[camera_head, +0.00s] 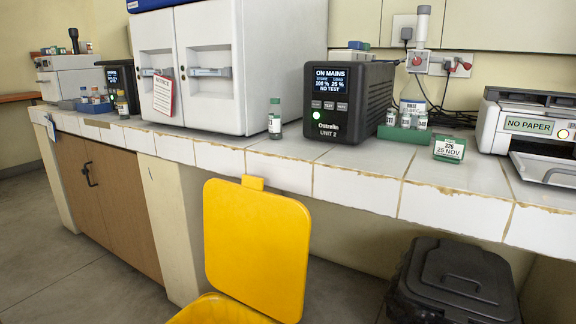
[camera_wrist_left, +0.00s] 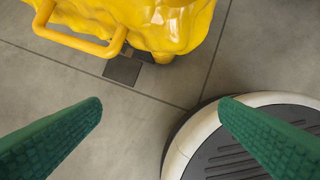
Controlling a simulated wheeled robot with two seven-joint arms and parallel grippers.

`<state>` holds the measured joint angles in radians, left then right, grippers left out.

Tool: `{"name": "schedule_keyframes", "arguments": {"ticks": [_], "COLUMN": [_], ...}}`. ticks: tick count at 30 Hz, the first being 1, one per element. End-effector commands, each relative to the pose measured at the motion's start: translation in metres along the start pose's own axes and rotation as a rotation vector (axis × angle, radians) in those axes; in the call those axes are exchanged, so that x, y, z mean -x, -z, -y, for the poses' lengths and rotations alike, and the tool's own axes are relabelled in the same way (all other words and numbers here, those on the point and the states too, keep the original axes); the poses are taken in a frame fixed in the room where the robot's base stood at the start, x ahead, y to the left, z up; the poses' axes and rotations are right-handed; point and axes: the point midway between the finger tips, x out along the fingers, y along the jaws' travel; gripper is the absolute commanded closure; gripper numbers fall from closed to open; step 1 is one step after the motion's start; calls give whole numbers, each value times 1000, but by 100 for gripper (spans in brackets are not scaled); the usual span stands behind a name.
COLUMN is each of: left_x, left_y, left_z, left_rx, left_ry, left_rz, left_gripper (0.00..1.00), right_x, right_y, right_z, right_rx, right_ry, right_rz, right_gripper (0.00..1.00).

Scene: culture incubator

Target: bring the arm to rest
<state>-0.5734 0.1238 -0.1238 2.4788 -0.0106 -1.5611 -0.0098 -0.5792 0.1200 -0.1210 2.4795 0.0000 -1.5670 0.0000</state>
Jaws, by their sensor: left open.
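My left gripper (camera_wrist_left: 160,125) shows in the left wrist view as two green textured fingers set wide apart. It is open, with nothing between the fingers, and it hangs above the grey tiled floor. The wrist camera looks down at the floor. Neither of my arms nor grippers shows in the head view. My right gripper is in neither view.
A yellow bin with its lid raised (camera_head: 257,245) stands before the tiled counter (camera_head: 360,178); its yellow body (camera_wrist_left: 150,25) shows beyond the left fingers. A black bin (camera_head: 455,283) is under the counter. The incubator (camera_head: 215,65), black unit (camera_head: 345,100) and printer (camera_head: 535,125) stand on it.

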Motion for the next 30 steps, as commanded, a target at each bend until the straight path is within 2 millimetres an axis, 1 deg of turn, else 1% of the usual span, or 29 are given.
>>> {"name": "schedule_keyframes", "arguments": {"ticks": [1,3,10,13,16,20,23,26,30], "left_x": [3,-1,-24,-33,-43,-53,-56,-53,-38], "left_y": [9,1,-2,0,8,28,49,76,116], "left_z": [4,2,4,5,6,7,9,10,10], "left_rx": [31,21,14,10,6,0,-4,-10,-17], "left_ry": [21,17,20,22,25,28,31,34,37], "left_rz": [-44,-44,-68,-84,-103,-129,-149,-171,-199], "left_gripper": [16,16,16,16,16,16,16,16,16], "right_x": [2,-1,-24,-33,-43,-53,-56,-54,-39], "right_y": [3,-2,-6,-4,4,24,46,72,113], "right_z": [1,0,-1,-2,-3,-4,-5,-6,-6], "right_rx": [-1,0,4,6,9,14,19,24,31], "right_ry": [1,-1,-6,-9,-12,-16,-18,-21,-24], "right_rz": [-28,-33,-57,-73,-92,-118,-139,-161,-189], "right_gripper": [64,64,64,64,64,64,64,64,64]}}
